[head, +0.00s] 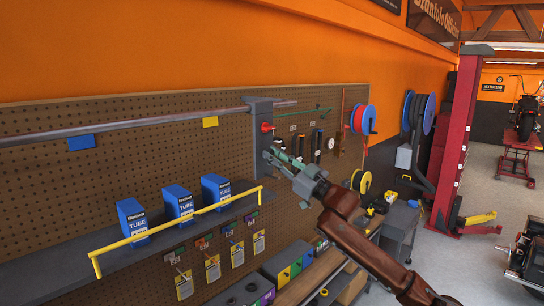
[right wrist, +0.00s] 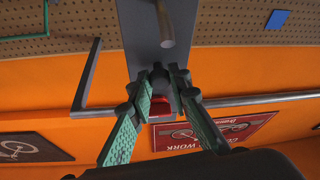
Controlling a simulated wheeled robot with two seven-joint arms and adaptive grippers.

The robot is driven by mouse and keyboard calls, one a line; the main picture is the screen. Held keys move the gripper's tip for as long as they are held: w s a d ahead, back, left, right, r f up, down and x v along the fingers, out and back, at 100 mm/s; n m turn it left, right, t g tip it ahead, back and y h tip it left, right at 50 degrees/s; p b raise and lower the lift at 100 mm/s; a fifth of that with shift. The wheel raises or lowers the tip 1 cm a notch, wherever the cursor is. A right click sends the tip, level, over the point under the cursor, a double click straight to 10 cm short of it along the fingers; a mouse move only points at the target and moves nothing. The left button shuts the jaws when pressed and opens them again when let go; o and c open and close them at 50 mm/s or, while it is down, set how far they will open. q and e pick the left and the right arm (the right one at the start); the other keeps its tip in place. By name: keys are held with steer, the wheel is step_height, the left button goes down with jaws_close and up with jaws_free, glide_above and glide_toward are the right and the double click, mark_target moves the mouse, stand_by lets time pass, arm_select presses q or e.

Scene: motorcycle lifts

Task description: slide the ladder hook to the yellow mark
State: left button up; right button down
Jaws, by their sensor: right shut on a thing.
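The ladder hook (head: 259,122) is a grey block on a horizontal metal rail (head: 130,124) along the pegboard, with a red knob on its front. The yellow mark (head: 210,122) is a small tag just under the rail, a short way left of the hook. My right gripper (head: 274,157) is at the hook's lower part, below the red knob. In the right wrist view its green-padded fingers (right wrist: 161,84) close on a dark part of the hook, whose grey plate (right wrist: 145,40) rises behind. The fingertips partly hide the grip. My left gripper is out of view.
A blue tag (head: 81,142) hangs under the rail further left. Below is a shelf (head: 160,236) with blue tube boxes (head: 180,203) and a yellow front bar (head: 180,229). Hanging tools (head: 316,142) and hose reels (head: 363,119) are to the right. The rail left of the hook is clear.

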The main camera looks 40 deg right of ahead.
steer(key=shift+r, duration=0.1)
steer(key=c, duration=1.8)
jaws_free()
steer(key=shift+o, duration=0.2)
steer(key=v, duration=1.2)
